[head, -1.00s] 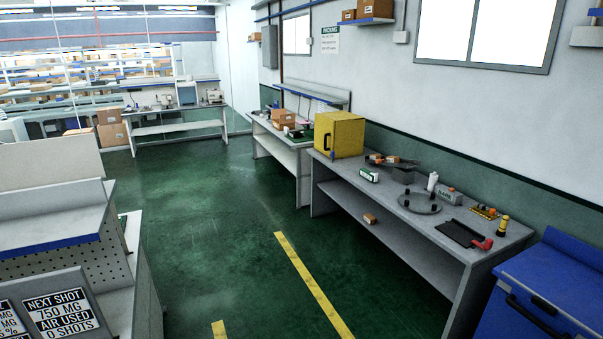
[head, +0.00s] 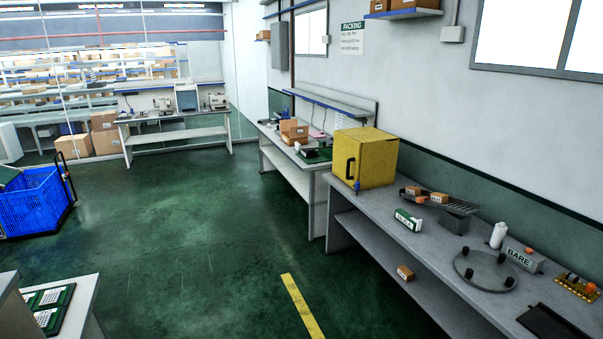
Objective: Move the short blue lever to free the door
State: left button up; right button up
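A yellow box-shaped cabinet (head: 372,158) stands on the far end of the grey bench along the right wall. Its door (head: 350,165) carries a dark handle and looks shut. A small blue lever (head: 357,187) shows at the lower front corner of the cabinet, beside the door's bottom edge; its exact setting is too small to tell. Neither of my grippers is in view.
The grey bench (head: 415,240) holds a green-and-white box (head: 408,220), a round grey plate (head: 485,270), a white bottle (head: 498,235) and a small rack. A blue crate cart (head: 32,203) stands at the left. The green floor (head: 200,230) between is clear.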

aim_at(357, 187)
jog(key=z, duration=0.05)
jog(key=i, duration=3.9)
jog(key=z, duration=0.05)
